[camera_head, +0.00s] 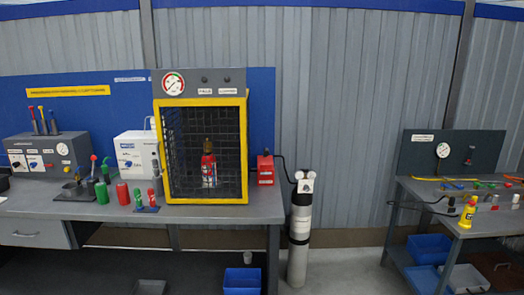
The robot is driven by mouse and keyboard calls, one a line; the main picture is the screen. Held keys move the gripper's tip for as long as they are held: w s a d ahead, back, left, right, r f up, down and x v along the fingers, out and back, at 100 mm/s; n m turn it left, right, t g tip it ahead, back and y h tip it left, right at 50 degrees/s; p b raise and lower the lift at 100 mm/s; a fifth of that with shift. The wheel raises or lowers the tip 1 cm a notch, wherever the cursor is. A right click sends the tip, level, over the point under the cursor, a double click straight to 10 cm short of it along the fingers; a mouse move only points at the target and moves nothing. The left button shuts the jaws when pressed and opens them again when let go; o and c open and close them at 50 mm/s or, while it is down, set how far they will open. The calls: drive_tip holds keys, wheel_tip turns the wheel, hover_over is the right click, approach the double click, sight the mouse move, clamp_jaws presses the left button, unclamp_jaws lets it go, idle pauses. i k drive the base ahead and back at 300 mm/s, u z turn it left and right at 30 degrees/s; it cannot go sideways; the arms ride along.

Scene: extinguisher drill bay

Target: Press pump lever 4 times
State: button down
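A long left bench (225,213) carries several devices. At its left, a dark base plate (75,192) bears a small mechanism with a thin lever (93,167) topped by a red knob. This may be the pump lever, but I cannot tell for sure at this size. A grey control box (38,155) behind it has red, yellow and blue-tipped levers (43,120) standing on top. A small yellow device (467,213) stands on the right bench. I cannot tell whether it is a pump. My gripper is not in view.
A yellow-framed mesh cage (248,150) holds a red extinguisher (209,168). Red and green cylinders (122,193) stand near the left bench's front. A white box (133,157) is behind them. A grey gas cylinder (299,240) stands on the floor between the benches.

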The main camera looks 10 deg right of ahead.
sight(266, 152)
drive_tip(key=i, duration=0.9)
drive_tip(key=u, duration=0.45)
drive_tip(key=k, duration=0.15)
drive_tip(key=z, duration=2.85)
